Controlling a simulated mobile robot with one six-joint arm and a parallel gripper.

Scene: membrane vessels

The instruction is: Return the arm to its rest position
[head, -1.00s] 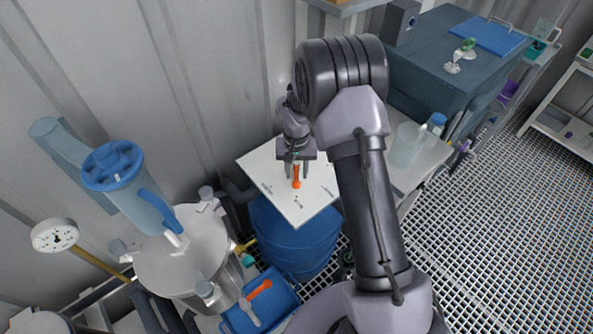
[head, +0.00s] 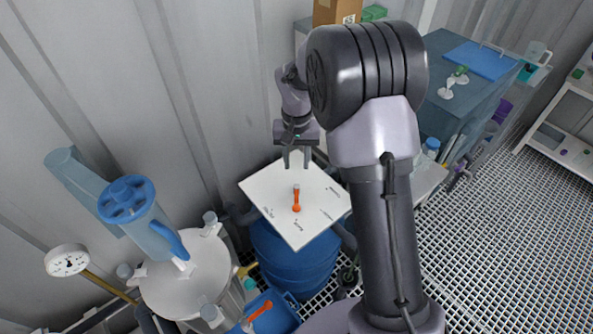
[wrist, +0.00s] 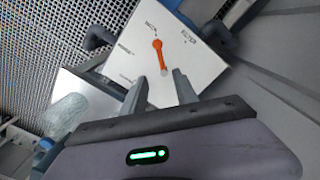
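My gripper (head: 297,159) is open and empty in the head view. It hangs above the far part of a white square board (head: 262,186) with small dark markings.
The board sits on a blue drum (head: 290,262). Left stand a metal vessel (head: 190,275), a blue-capped filter housing (head: 145,222) and a gauge (head: 67,260). A bench (head: 475,75) is at the right; grating floor there is open.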

